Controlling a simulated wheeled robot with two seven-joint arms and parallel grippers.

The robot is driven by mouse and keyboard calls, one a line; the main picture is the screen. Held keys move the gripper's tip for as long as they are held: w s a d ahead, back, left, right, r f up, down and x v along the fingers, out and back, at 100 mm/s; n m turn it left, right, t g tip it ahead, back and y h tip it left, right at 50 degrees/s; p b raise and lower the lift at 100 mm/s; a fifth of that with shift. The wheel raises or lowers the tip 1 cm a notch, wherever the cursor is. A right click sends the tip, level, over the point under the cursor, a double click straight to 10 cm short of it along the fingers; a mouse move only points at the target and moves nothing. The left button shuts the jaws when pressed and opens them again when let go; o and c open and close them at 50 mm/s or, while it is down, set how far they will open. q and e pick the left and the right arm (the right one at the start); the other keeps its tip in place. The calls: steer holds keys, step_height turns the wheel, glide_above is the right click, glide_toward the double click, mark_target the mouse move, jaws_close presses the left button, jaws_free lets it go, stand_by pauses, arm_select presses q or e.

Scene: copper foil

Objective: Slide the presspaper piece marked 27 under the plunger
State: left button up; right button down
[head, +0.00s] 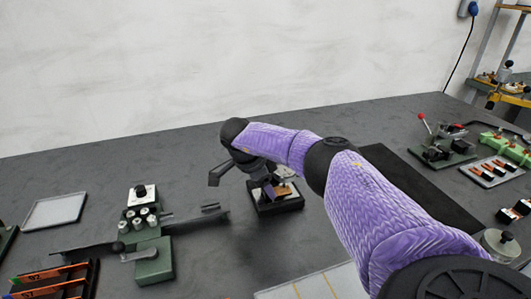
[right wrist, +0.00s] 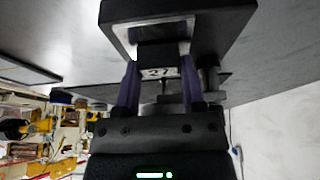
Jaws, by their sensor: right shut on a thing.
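My right gripper (head: 268,188) reaches down from the purple arm to a small stand with a black square base (head: 278,208) in the middle of the table. In the right wrist view its two purple fingers (right wrist: 158,80) are shut on a dark piece with a white label reading 27 (right wrist: 157,73). The black base also shows in the right wrist view (right wrist: 225,17), close beyond the fingertips. A copper-brown part (head: 284,189) shows on the stand beside the gripper. The plunger is not clearly seen; the gripper and arm hide much of the stand. My left gripper is not in view.
A green fixture with metal cylinders (head: 153,258) stands to the left, near a grey tray (head: 57,210). A rack of numbered pieces (head: 52,280) is at lower left. A green press with a red-knobbed lever (head: 440,148) stands at right. Bare table lies behind the stand.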

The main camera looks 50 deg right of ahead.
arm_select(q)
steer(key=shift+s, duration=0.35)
arm_select(e)
steer(key=shift+f, duration=0.15)
stand_by(0.4)
steer(key=c, duration=0.5)
jaws_free()
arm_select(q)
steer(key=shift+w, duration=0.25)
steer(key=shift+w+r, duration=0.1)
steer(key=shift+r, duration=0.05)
arm_select(e)
steer(key=shift+r+p, duration=1.35)
steer(key=shift+r, duration=0.2)
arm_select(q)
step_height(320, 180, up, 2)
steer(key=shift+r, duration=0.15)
arm_select(e)
steer(key=shift+o, duration=0.3)
